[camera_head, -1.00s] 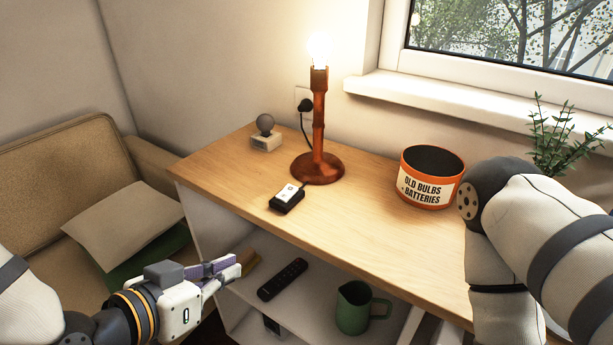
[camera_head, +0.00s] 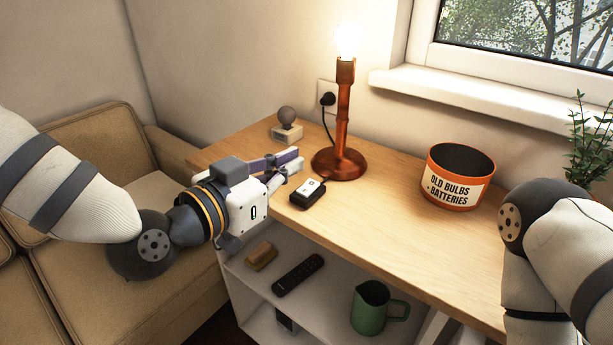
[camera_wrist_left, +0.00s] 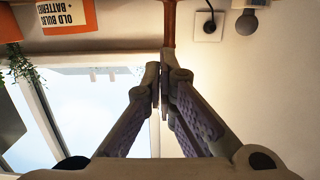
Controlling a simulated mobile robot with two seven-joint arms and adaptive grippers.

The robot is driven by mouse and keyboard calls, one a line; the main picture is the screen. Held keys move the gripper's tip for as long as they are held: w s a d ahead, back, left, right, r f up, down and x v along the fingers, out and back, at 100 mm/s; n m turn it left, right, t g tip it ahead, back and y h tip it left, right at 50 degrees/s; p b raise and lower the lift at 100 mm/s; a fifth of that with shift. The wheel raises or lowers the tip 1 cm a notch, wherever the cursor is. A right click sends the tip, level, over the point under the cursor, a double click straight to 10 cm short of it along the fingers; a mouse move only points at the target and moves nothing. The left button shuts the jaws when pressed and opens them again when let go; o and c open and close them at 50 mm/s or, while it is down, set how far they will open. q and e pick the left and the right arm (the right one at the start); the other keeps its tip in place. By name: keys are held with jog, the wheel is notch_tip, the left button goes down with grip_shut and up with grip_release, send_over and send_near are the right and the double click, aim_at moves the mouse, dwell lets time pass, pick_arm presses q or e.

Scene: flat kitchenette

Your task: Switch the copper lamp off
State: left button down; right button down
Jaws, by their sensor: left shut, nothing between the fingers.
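The copper lamp (camera_head: 342,122) stands upright on the wooden table and its bulb (camera_head: 347,38) is lit. A small black switch box with a white top (camera_head: 308,193) lies on the table in front of the lamp's round base. My left gripper (camera_head: 294,162) is shut and empty, above the table's left part, just left of the lamp base and behind the switch box. In the left wrist view, the lamp's stem (camera_wrist_left: 170,24) shows beyond the fingertips; the switch box is not visible there. Of my right arm only links show in the head view; its gripper is out of view.
An orange bin labelled for old bulbs and batteries (camera_head: 455,193) stands right of the lamp. A grey ball on a small block (camera_head: 287,127) sits at the back left. A remote (camera_head: 298,274) and green jug (camera_head: 372,307) are on the shelf below. A wall socket (camera_head: 326,95) holds a plug.

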aim_at(306, 193)
pick_arm(q)
jog(key=x, duration=0.4)
jog(key=shift+f, duration=0.2)
notch_tip(306, 193, down, 3)
jog(key=shift+w+d+r+b, duration=0.15)
jog(key=shift+r+b, duration=0.05)
jog(key=shift+b, duration=0.25)
jog(key=shift+f, duration=0.5)
pick_arm(e)
jog(key=shift+s+f+g, duration=0.3)
jog(key=shift+s+f, duration=0.45)
